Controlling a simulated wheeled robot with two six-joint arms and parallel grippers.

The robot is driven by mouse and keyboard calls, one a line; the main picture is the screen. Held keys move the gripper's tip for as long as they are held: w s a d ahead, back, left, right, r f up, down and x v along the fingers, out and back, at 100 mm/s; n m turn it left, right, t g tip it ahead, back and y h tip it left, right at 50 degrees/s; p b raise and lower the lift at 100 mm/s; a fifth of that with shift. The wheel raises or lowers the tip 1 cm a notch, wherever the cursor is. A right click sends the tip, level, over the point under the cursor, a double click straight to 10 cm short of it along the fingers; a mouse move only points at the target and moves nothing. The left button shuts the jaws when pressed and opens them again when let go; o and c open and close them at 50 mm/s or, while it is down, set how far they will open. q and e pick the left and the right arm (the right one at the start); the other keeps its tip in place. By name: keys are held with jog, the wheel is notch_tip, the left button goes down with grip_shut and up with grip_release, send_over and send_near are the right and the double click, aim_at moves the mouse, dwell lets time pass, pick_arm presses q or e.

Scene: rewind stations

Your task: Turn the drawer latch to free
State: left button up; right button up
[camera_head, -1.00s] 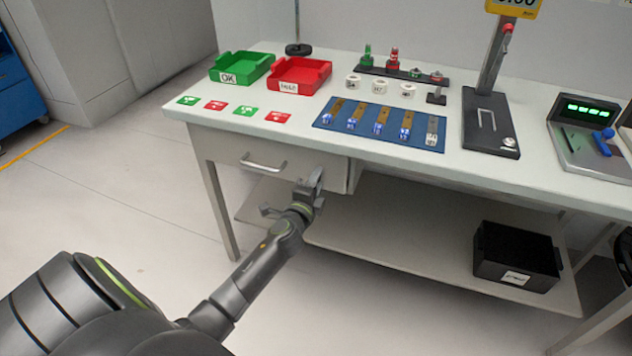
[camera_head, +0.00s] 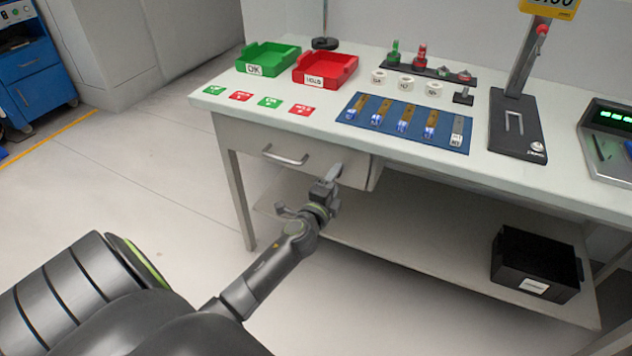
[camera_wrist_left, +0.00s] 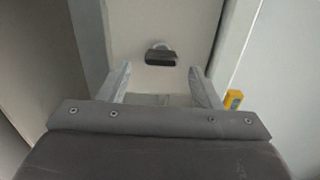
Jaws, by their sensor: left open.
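The drawer (camera_head: 318,152) sits under the left part of the workbench top and looks shut, with a silver bar handle (camera_head: 285,158). In the left wrist view the latch (camera_wrist_left: 161,56) is a dark knob lying nearly crosswise on a round, lighter base on the pale drawer front. My left gripper (camera_head: 334,173) is in front of the drawer's right part, hiding the latch in the head view. In the left wrist view its two fingers (camera_wrist_left: 163,85) are apart, with nothing between them. The latch appears beyond the tips, roughly centred between them. My right gripper is not in view.
The bench top (camera_head: 215,105) overhangs the drawer. It carries a green tray (camera_head: 268,60), a red tray (camera_head: 325,70) and a blue mat (camera_head: 400,130). A black bin (camera_head: 535,265) stands on the lower shelf (camera_head: 420,245). The floor left of the bench is clear.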

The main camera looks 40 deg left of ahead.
pick_arm(q)
jog(key=v, duration=1.5)
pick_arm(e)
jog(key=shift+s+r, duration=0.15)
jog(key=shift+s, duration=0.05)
pick_arm(q)
jog(key=shift+d, duration=0.1)
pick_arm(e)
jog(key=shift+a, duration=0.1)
